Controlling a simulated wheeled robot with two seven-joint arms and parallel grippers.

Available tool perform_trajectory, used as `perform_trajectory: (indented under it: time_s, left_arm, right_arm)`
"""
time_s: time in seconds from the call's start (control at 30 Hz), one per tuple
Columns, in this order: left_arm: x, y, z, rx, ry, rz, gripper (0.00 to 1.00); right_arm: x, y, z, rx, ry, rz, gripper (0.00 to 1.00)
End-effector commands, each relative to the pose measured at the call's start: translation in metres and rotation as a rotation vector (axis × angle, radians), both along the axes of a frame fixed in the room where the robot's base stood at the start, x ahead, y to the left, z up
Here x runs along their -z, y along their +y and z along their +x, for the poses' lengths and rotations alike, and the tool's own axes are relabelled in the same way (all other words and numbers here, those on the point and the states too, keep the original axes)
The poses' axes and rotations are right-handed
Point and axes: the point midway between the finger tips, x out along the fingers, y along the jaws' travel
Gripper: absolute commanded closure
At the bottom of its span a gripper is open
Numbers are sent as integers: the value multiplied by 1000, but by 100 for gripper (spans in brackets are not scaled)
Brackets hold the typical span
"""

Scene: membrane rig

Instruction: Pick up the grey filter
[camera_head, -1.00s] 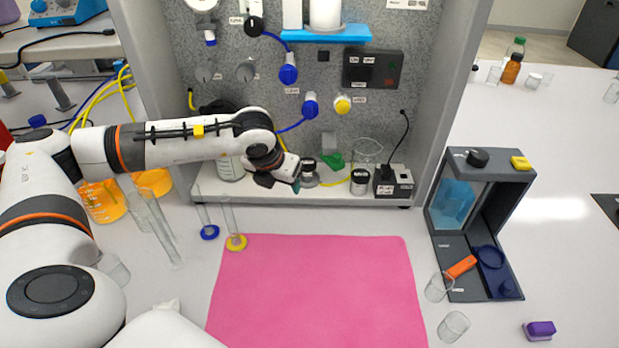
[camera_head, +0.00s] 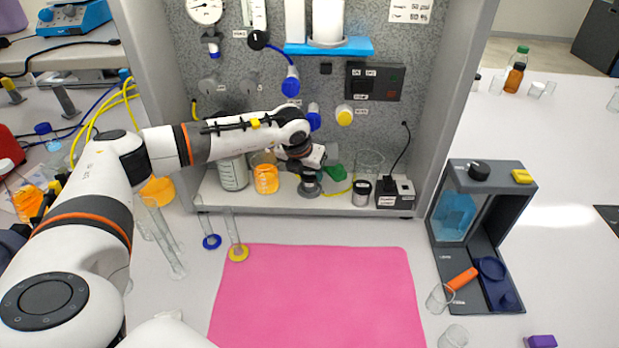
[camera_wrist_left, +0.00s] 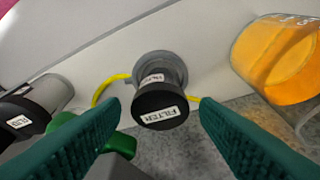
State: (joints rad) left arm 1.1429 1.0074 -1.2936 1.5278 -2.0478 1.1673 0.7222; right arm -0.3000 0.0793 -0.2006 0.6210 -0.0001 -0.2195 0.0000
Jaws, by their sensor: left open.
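The filter (camera_wrist_left: 160,107) has a round black cap labelled FILTER and a grey flanged base (camera_wrist_left: 165,66). In the head view the filter (camera_head: 309,187) stands upright on the rig's white shelf, its top partly hidden under my left gripper. My left gripper (camera_head: 313,166) is over it, coming from the left and above. In the left wrist view its two green fingers (camera_wrist_left: 159,104) are apart, and the black cap shows in the gap between them. Contact with the cap cannot be made out. My right gripper is not in view.
An orange-filled beaker (camera_head: 265,178) stands close left of the filter. A black-capped jar (camera_head: 361,191), a glass beaker (camera_head: 369,161) and a switch box (camera_head: 395,192) stand to the right. A yellow tube (camera_wrist_left: 103,88) runs by the filter's base. A pink mat (camera_head: 315,295) lies clear in front.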

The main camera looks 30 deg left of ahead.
Motion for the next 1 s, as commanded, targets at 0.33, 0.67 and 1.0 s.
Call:
perform_trajectory:
  time_s: [0.33, 0.67, 1.0]
  left_arm:
    - [22, 2, 16, 0, 4, 0, 44]
    - [47, 4, 26, 1, 1, 1, 44]
    - [47, 4, 26, 0, 1, 1, 75]
  right_arm:
    - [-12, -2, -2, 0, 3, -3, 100]
    - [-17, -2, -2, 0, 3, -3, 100]
    - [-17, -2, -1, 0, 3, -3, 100]
